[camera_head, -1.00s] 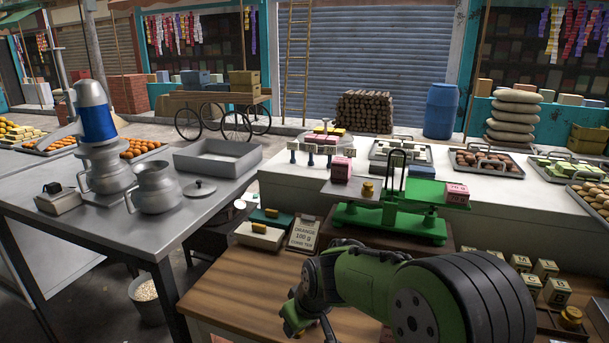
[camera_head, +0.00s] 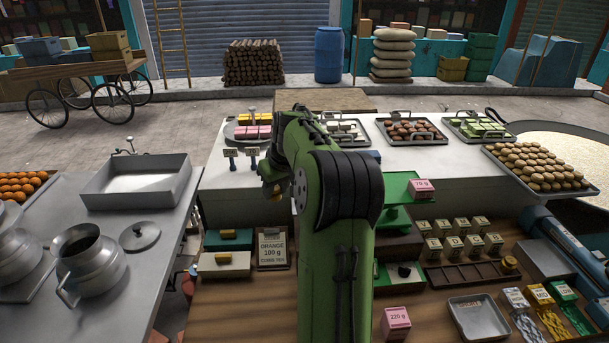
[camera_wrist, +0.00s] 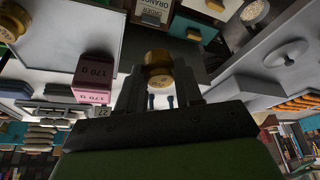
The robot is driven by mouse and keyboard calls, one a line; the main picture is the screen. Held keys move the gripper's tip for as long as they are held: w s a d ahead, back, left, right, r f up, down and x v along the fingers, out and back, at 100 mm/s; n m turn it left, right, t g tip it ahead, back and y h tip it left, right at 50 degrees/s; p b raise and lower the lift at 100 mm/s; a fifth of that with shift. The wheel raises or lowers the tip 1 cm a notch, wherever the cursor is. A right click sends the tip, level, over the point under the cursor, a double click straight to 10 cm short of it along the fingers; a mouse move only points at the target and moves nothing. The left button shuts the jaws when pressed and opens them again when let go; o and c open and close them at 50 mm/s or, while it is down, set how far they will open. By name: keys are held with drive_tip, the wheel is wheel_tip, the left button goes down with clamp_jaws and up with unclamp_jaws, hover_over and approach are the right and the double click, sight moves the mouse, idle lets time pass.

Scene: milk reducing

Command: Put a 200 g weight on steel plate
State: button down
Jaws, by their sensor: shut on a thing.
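My gripper (camera_wrist: 160,80) is shut on a small brass weight (camera_wrist: 158,65), whose marking I cannot read. The wrist view is roughly upside down. The pale grey steel plate (camera_wrist: 50,50) lies at its left, to the side of and apart from the held weight. A pink box (camera_wrist: 93,78) marked about 170 g and another brass weight (camera_wrist: 14,22) stand on the plate. In the head view my arm covers the plate, and the held weight (camera_head: 267,172) shows at the arm's left. The green scale (camera_head: 400,192) bears a pink 70 g box (camera_head: 421,188) on its right pan.
An order card (camera_head: 272,248) stands between two boxes and my arm. Lettered cubes (camera_head: 460,240), a wooden weight rack (camera_head: 468,272), a steel tray (camera_head: 478,318) and a pink 220 g box (camera_head: 396,322) are at right. A metal table with pots (camera_head: 90,260) is left.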

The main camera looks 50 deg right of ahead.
drive_tip(key=s+d+r+m+p, duration=0.2)
drive_tip(key=s+d+r+p, duration=0.15)
drive_tip(key=d+r, duration=0.25)
drive_tip(key=shift+h, duration=0.3)
drive_tip(key=f, duration=0.3)
drive_tip(key=f+b, duration=0.1)
drive_tip(key=f, duration=0.6)
drive_tip(key=shift+s+d+f+b, duration=0.25)
drive_tip(key=shift+s+d+b, duration=0.05)
drive_tip(key=shift+s, duration=0.1)
drive_tip(key=shift+f, duration=0.2)
drive_tip(key=c, duration=0.7)
unclamp_jaws()
drive_tip(key=shift+c, duration=0.2)
drive_tip(key=shift+r, duration=0.1)
